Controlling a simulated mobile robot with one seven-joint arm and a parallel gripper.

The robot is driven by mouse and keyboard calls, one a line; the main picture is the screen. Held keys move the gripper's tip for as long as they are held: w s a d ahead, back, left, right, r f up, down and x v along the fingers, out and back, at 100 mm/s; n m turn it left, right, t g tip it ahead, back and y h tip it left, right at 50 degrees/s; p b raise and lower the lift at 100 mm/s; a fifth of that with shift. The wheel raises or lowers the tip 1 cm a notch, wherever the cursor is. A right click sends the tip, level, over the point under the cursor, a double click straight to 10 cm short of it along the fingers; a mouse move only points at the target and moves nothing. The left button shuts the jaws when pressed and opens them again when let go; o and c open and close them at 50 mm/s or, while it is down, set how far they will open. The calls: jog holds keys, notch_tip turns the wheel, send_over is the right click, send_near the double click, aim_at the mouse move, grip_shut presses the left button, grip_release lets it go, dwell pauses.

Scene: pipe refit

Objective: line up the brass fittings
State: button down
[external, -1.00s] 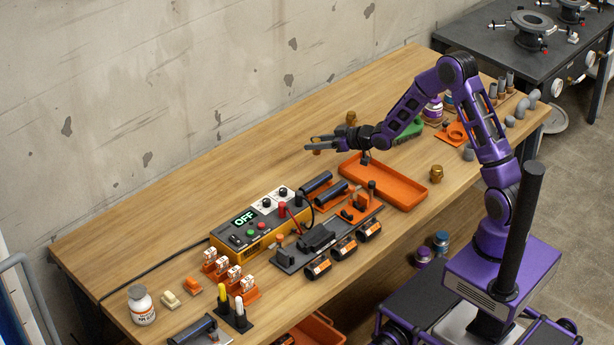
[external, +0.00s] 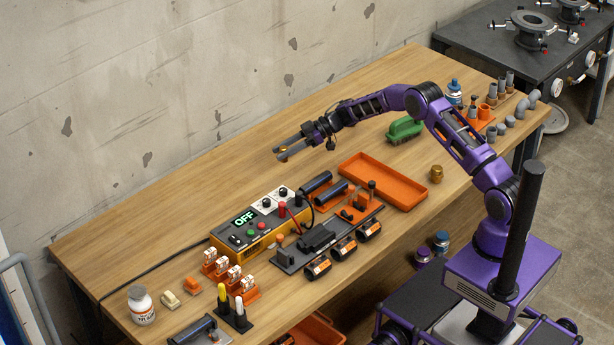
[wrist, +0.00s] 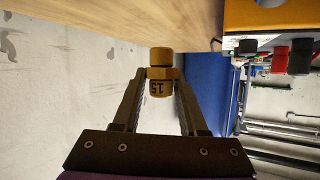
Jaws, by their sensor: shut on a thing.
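My gripper (external: 281,152) is shut on a brass fitting (wrist: 160,88) marked 15, held between the fingertips in the wrist view. In the external view only a little of this fitting shows between the fingers, which are over the back part of the bench, behind the power box. A second brass fitting (external: 436,174) stands upright on the bench, right of the orange tray and well away from my gripper. No other brass fitting is visible now; my arm covers part of the bench back.
The empty orange tray (external: 424,199) lies on the wooden bench (external: 190,205). A yellow power box (external: 262,232) reading OFF stands in front of my gripper, with black cylinders beside it. A green brush-like item (external: 405,129) lies behind the tray. The bench's back left is clear.

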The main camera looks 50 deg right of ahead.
jog(key=shift+w+f+b, duration=0.1)
jog(key=shift+f+b, duration=2.6)
jog(key=shift+f, duration=0.85)
jog(key=shift+f+b, duration=0.3)
jog(key=shift+f, duration=0.3)
jog(key=shift+c, duration=1.8)
grip_release()
